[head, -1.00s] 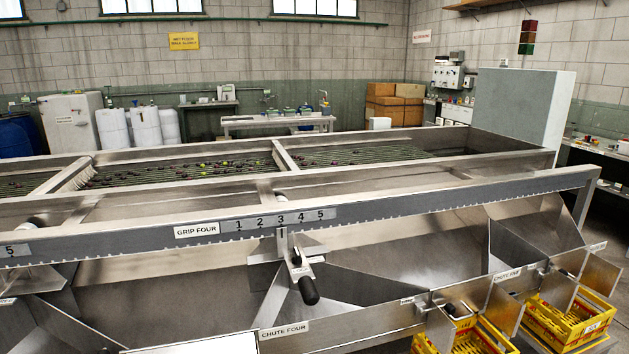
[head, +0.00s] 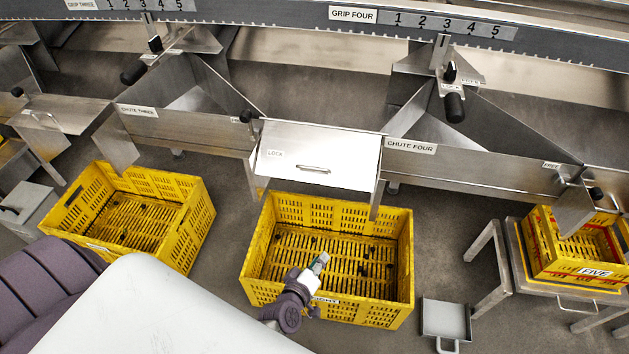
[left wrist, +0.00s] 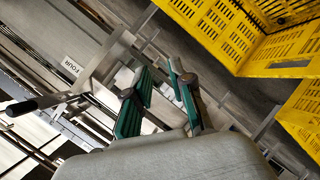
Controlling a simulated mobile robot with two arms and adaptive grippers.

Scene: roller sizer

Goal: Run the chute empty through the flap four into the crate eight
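Flap four (head: 330,150) is a bare metal plate with a bar handle (head: 313,169) at the mouth of chute four (head: 480,165); I cannot tell whether it is latched. Below it stands a yellow slotted crate (head: 398,215) with a few small dark pieces on its floor. Its front label is partly hidden by my left wrist, so I cannot read it fully. My left gripper (head: 320,262) is over the crate's front part, below the flap and apart from it. In the left wrist view its green-padded fingers (left wrist: 162,92) stand apart with nothing between them. My right gripper is not in view.
A second yellow crate (head: 190,240) stands on the left under chute three (head: 190,122). Crate five (head: 590,275) sits on a metal stand at the right. A grey pan (head: 445,318) lies on the floor between. A black-knobbed lever (head: 454,105) hangs below grip four.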

